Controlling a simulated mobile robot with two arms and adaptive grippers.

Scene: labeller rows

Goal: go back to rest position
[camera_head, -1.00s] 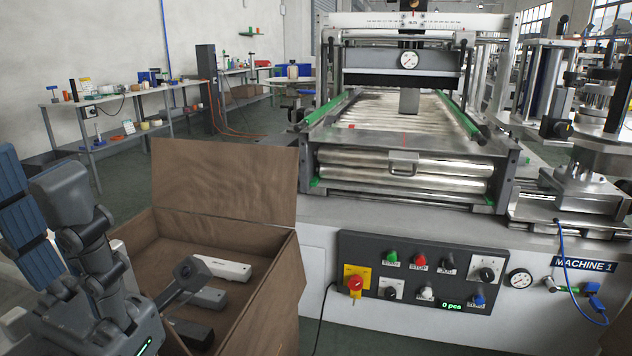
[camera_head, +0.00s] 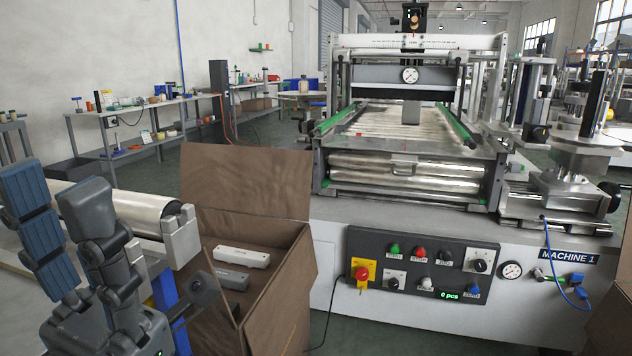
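My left gripper (camera_head: 112,245) is at the lower left. One finger with blue ribbed pads stands upright, and a dark grey part reaches out to the right, well apart from it. I see nothing held between them. The gripper is in front of and left of an open brown box (camera_head: 278,317), and its dark part overlaps the box's near left edge. A white device (camera_head: 242,257) and a grey device (camera_head: 231,279) lie inside the box. My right gripper is not in view.
A labelling machine (camera_head: 405,172) with a control panel (camera_head: 420,268) stands right of the box. A metal roller (camera_head: 142,211) lies behind my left gripper. Benches with small items (camera_head: 150,108) line the back wall. Floor shows between the benches and the box.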

